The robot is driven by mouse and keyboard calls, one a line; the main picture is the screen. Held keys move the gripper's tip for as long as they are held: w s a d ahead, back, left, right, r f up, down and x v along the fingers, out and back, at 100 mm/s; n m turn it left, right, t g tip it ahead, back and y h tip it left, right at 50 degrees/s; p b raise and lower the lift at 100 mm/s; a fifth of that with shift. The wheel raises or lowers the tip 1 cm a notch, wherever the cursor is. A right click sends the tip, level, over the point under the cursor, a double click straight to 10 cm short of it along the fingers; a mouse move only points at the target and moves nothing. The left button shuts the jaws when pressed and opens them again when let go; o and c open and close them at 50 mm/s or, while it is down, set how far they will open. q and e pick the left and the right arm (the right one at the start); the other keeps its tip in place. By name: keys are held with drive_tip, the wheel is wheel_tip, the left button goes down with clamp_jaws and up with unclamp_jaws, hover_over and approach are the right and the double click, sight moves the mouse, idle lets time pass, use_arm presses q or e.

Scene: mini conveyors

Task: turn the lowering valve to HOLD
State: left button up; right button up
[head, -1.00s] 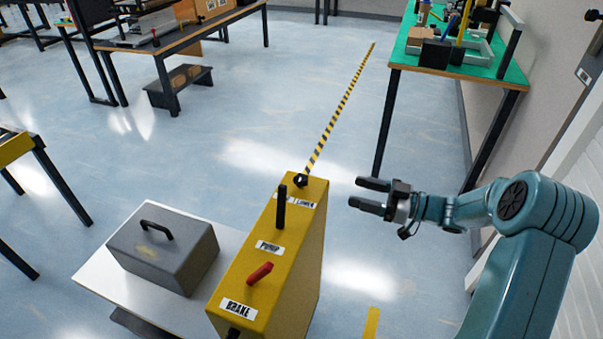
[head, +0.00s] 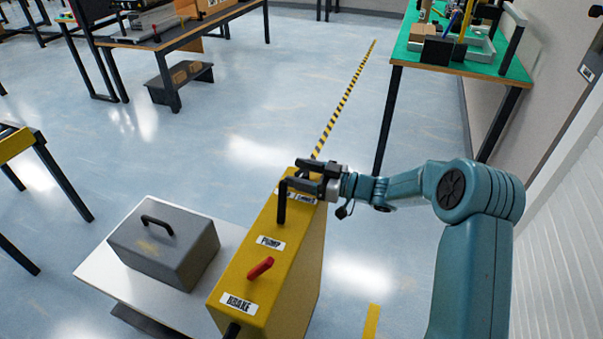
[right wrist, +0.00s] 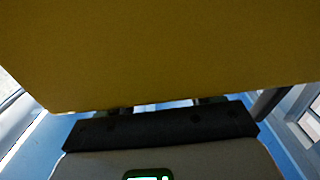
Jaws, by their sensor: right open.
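The yellow console (head: 301,262) stands at the lower middle of the head view. At its far end sits the black lowering valve knob, now hidden by my right gripper (head: 295,174). A white label (head: 304,197), partly covered, shows just in front of the gripper. The gripper is open, its two dark fingers pointing left across the far end of the console top. I cannot tell whether they touch the knob. In the right wrist view a yellow console face (right wrist: 160,50) fills the upper half and hides the fingertips. My left gripper is out of view.
A black upright pump lever (head: 282,205) stands close to the gripper's near side. A red brake lever (head: 261,267) is nearer. A grey case (head: 165,250) rests on a white platform left of the console. A green-topped table (head: 478,69) stands at the back right.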

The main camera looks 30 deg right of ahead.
drive_tip(key=c, duration=1)
drive_tip(key=shift+f+m+t+h+b, duration=0.2)
drive_tip(key=shift+m+t+h+b, duration=0.55)
drive_tip(key=shift+h+b, duration=0.25)
drive_tip(key=m+t+h+b, duration=0.2)
drive_tip(key=m+h+b, duration=0.1)
drive_tip(key=h+b, duration=0.1)
drive_tip(key=shift+f+h+b, duration=0.1)
drive_tip(key=shift+h+b, duration=0.2)
drive_tip(key=shift+b, duration=0.2)
drive_tip(key=shift+r+m+t+h+b, duration=0.2)
drive_tip(key=shift+m+t+h+b, duration=0.05)
drive_tip(key=shift+m+h+b, duration=0.6)
drive_tip(key=shift+d, duration=0.1)
drive_tip(key=o, duration=1)
drive_tip(key=shift+r, duration=0.1)
